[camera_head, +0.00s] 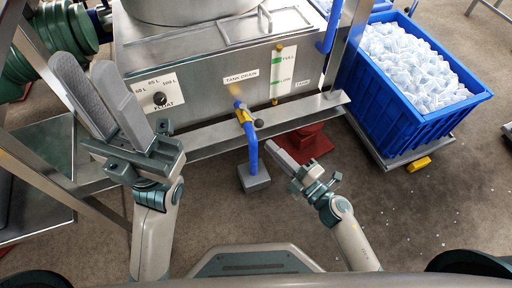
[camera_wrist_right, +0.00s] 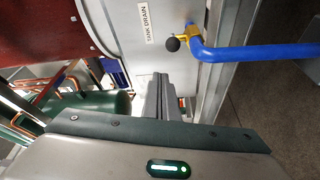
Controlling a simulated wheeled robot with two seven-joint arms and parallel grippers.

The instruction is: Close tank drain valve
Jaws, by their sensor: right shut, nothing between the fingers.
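The tank drain valve (camera_head: 243,116) is a yellow fitting on a blue pipe (camera_head: 253,152), below the TANK DRAIN label on the steel tank. Its lever ends in a black knob (camera_head: 258,123), sticking out to the right of the pipe. In the right wrist view, the yellow valve (camera_wrist_right: 188,37) and its black knob (camera_wrist_right: 173,44) lie beyond the fingertips. My right gripper (camera_head: 270,145) is shut and empty, below and right of the valve, apart from it. Its fingers also show in the wrist view (camera_wrist_right: 162,82). My left gripper (camera_head: 84,70) is open and empty at the left, before the FLOAT dial.
A blue crate of tube ice (camera_head: 358,95) stands on a cart at the right. A steel frame rail (camera_head: 200,140) runs along the tank's front. A grey block (camera_head: 254,178) sits under the pipe. A red base (camera_head: 307,144) is behind my right gripper.

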